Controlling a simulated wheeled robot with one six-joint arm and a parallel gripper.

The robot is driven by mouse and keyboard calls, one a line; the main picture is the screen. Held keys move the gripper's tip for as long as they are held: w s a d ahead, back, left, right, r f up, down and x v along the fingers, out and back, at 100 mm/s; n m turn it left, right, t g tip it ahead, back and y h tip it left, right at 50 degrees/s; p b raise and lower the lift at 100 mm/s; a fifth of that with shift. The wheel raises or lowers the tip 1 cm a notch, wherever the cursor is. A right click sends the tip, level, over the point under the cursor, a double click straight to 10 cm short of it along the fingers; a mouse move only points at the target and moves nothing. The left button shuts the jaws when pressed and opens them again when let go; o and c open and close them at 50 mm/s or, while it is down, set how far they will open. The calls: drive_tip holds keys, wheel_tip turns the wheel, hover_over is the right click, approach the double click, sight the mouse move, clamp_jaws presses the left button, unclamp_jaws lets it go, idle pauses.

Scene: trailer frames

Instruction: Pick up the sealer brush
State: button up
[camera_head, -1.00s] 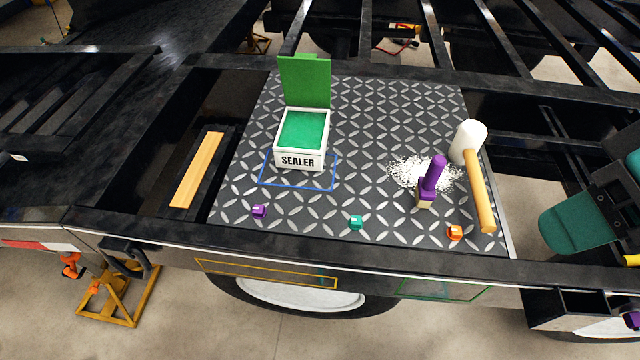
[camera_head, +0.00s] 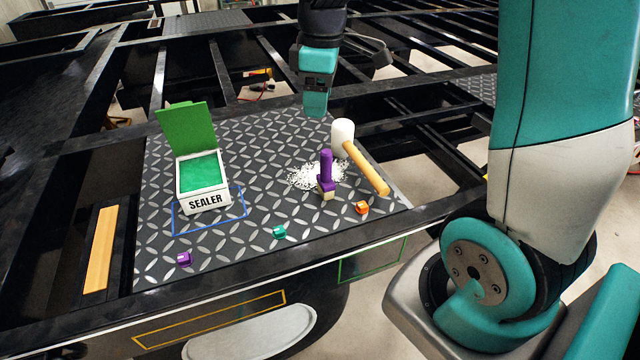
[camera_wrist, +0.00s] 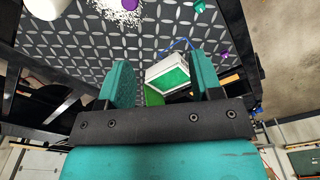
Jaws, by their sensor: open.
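The sealer brush (camera_head: 326,165), with a purple handle and a pale bristle end, stands upright, bristles down, on the diamond-plate deck (camera_head: 255,160) beside white crumbs (camera_head: 303,178). In the wrist view, a purple part of it (camera_wrist: 130,4) shows at the top edge.
A mallet (camera_head: 365,165) with a white head lies right of the brush. Small orange (camera_head: 362,207), teal (camera_head: 279,231) and purple (camera_head: 184,258) pieces lie along the near deck edge. A wooden strip (camera_head: 101,250) lies left. Black frame beams surround the deck.

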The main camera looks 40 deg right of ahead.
hover_over(326, 164)
drive_tip(key=d, duration=0.2)
drive_tip(key=f, duration=0.5)
drive_tip(key=f+p, duration=0.1)
drive_tip(key=f, duration=0.3)
drive_tip(key=f+p, duration=0.1)
drive_tip(key=f, duration=0.3)
drive_tip(key=shift+w+a, duration=0.15)
drive_tip(key=shift+w, duration=0.25)
drive_tip(key=shift+w+a+f+p, duration=0.15)
drive_tip(key=shift+f+p, duration=0.15)
drive_tip(key=shift+f, duration=0.65)
drive_tip(key=shift+s+a+f+p, duration=0.1)
drive_tip(key=shift+f+p, duration=0.15)
drive_tip(key=shift+f, duration=0.75)
drive_tip(key=shift+w+a+f+p, duration=0.15)
drive_tip(key=shift+f+p, duration=0.15)
drive_tip(key=shift+f, duration=0.65)
drive_tip(key=c, duration=1)
